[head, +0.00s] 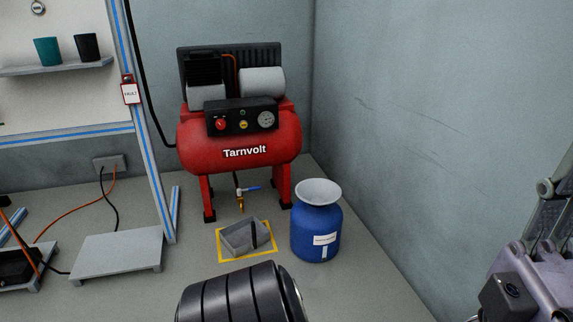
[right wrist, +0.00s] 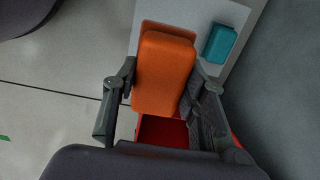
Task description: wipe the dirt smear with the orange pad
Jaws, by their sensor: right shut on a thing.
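The orange pad (right wrist: 163,72) is a rounded block in the right wrist view. My right gripper (right wrist: 165,88) has one finger on each side of it and is shut on it. Part of an orange surface shows just behind the pad's far end, and a red open shape (right wrist: 162,131) shows below its near end. My left gripper is not in view.
In the right wrist view a teal block (right wrist: 220,44) lies on a pale surface beside the pad. Grey floor lies between.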

